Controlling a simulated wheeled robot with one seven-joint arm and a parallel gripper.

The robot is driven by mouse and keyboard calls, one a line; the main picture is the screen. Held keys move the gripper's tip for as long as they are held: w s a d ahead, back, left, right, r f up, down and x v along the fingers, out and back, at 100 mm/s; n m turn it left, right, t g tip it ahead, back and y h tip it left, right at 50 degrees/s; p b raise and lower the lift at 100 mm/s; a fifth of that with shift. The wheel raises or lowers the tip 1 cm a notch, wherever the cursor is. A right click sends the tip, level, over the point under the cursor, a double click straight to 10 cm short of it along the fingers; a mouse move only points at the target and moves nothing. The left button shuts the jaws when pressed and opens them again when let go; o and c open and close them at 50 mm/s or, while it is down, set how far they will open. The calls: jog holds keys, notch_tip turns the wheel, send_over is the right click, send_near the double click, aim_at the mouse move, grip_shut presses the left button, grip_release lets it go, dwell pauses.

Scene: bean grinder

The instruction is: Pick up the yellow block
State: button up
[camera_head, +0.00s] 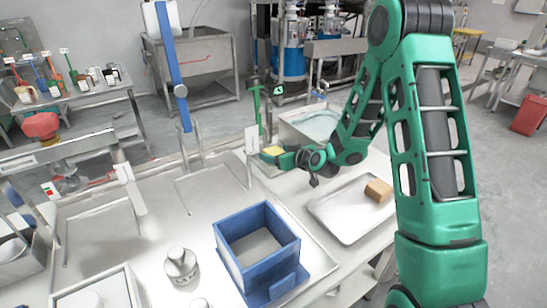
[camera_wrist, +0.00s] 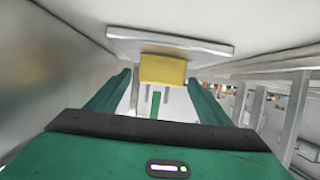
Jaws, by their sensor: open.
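The yellow block (camera_wrist: 163,69) shows in the wrist view just ahead of my gripper, between the lines of its two fingers. My gripper (camera_wrist: 159,82) is open, with a finger on each side and nothing clearly held. The right fingertip looks close to the block's right edge; I cannot tell whether they touch. In the head view the yellow block (camera_head: 273,151) is small, right at the end of my gripper (camera_head: 281,157), near the back of the work table. The gripper partly hides it there, and its support is unclear.
A metal tray (camera_head: 335,218) with a tan block (camera_head: 378,190) lies to the right. A blue open box (camera_head: 258,222) stands in front, with a metal weight (camera_head: 181,265) to its left. A basin (camera_head: 312,122) and green stand (camera_head: 257,108) are close behind my gripper.

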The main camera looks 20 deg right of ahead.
jog(key=shift+x, duration=1.15)
jog(key=c, duration=1.3)
jog(key=shift+c, duration=0.2)
